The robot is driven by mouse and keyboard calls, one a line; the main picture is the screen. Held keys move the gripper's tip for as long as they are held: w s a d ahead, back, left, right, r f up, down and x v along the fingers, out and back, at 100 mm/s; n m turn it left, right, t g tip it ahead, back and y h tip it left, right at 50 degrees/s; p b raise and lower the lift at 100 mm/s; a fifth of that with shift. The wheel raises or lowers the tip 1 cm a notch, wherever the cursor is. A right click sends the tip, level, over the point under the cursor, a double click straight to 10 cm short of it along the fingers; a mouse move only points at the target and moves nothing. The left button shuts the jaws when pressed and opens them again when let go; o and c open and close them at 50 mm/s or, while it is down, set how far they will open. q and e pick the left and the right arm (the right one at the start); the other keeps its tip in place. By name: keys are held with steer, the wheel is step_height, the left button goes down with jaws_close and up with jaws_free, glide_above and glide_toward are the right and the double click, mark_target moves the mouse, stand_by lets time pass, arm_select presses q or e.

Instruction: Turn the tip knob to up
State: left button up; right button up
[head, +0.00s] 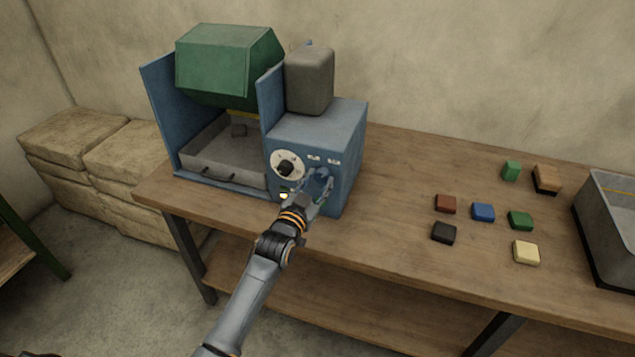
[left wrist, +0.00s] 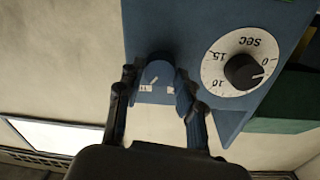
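The tip knob (left wrist: 158,74) is a round blue knob on the front panel of the blue machine (head: 318,130). My left gripper (head: 318,184) is at the panel in the head view and partly hides the knob. In the left wrist view its fingers (left wrist: 157,88) stand apart, one on each side of the knob; I cannot tell whether they touch it. My right gripper is in neither view.
A timer dial (head: 287,165) with a black knob sits beside the tip knob. A green drum (head: 228,62) hangs over a grey tray (head: 222,172). Several coloured blocks and a grey bin (head: 612,225) are on the wooden table (head: 395,185) to the right.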

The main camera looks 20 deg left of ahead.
arm_select(q)
steer(key=c, duration=0.5)
